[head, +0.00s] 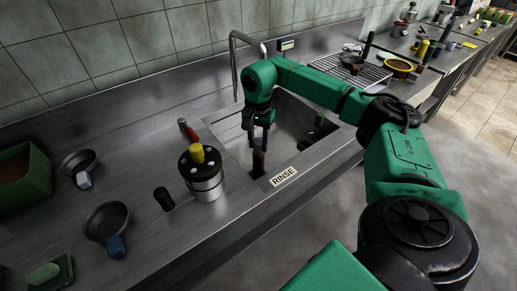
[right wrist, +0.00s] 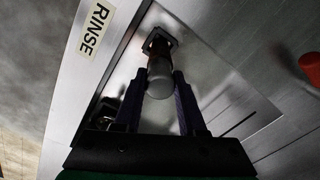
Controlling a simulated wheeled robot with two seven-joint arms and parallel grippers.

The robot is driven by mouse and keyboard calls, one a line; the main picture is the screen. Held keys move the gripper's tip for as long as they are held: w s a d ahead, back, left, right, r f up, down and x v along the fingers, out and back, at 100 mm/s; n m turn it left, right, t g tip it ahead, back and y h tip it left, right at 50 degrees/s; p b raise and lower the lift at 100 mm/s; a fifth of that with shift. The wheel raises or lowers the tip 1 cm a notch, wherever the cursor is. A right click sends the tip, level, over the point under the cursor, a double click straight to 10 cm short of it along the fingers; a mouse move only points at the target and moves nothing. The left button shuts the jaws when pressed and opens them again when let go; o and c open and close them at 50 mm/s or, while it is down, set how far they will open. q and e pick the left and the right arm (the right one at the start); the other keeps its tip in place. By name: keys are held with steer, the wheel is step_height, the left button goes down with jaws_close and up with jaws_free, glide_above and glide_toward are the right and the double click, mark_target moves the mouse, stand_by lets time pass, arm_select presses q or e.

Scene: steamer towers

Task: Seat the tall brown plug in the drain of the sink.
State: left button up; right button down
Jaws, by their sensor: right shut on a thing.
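The tall brown plug (head: 258,162) is upright in the near left part of the sink (head: 291,117). My right gripper (head: 260,146) reaches down into the sink and is shut on the plug's upper end. In the right wrist view, the plug's rounded pale head (right wrist: 160,80) lies between the two dark fingers, with the brown shaft beyond it. A dark square patch (right wrist: 160,39) surrounds the plug's far end; it looks like the drain. I cannot tell how deep the plug sits in it. My left gripper is out of view.
A RINSE label (head: 284,177) marks the sink's front rim. Pans (head: 107,220) lie further left. A tap (head: 235,62) rises behind the sink.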

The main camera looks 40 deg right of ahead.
steer(key=shift+f, duration=0.3)
stand_by(0.4)
steer(key=shift+c, duration=2)
jaws_free()
steer(key=shift+r, duration=0.1)
step_height(320, 180, up, 14)
steer(key=b, duration=0.1)
steer(key=shift+r, duration=0.15)
